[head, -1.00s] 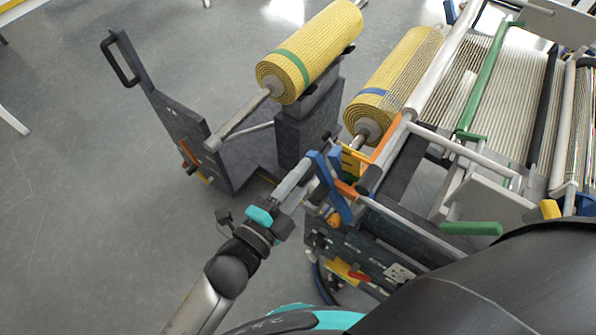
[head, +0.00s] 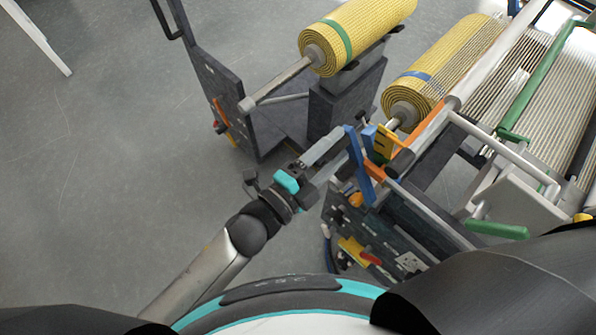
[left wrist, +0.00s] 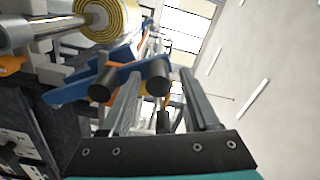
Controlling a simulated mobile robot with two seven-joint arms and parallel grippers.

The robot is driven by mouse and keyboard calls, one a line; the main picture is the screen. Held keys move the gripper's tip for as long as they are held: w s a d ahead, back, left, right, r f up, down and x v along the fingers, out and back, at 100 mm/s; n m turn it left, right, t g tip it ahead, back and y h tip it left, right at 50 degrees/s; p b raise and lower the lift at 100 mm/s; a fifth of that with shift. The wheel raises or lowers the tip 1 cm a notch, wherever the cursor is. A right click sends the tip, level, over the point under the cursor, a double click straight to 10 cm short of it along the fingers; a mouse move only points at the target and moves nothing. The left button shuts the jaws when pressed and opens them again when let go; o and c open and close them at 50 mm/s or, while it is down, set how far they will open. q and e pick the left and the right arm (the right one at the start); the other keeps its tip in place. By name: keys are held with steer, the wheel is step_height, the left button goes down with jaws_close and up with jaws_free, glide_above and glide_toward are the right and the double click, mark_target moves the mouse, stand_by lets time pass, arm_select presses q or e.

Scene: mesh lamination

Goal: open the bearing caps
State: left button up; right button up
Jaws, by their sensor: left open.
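A yellow bearing-cap piece (head: 384,144) sits at the near end of the machine's roll shaft. A blue lever-like bar (head: 360,172) stands beside it. My left gripper (head: 344,152) is open, its fingers reaching up to the blue bar from the left. In the left wrist view, the blue bar (left wrist: 125,75) crosses in front of the fingers (left wrist: 161,78). It carries two dark round knobs, and one knob (left wrist: 157,77) appears between the fingers. I cannot tell whether the fingers touch it. Whether the cap is open or shut is unclear. My right gripper is not in view.
A mesh roll (head: 440,75) lies on the machine, its shaft end near the cap. Another yellow roll (head: 355,38) rests on a dark stand (head: 225,90) behind. Green bars (head: 497,230) and a control panel (head: 375,250) are on the machine. Floor (head: 110,170) at left is clear.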

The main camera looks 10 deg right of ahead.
arm_select(q)
steer(key=b+v, duration=0.1)
steer(key=v, duration=1.4)
steer(key=shift+b, duration=0.4)
steer(key=w+a+f+n+g+y+b, duration=0.1)
steer(key=a+f+n+y+b, duration=0.35)
steer(key=f, duration=1.25)
steer(key=a+f+n+g+y+b, duration=0.15)
steer(key=a+f+n+y, duration=0.6)
steer(key=f, duration=0.85)
steer(key=s+a+f+n+g+y+b, duration=0.1)
steer(key=s+a+f+n+g+b, duration=0.1)
steer(key=s+f+n, duration=0.3)
steer(key=s+a+f+n+g+y+b, duration=0.1)
steer(key=s+a+f+n+g+b, duration=0.2)
steer(key=s+f, duration=1.1)
steer(key=shift+s+a+f+n+g, duration=0.25)
steer(key=shift+f+n+g, duration=0.4)
steer(key=shift+n+g, duration=0.5)
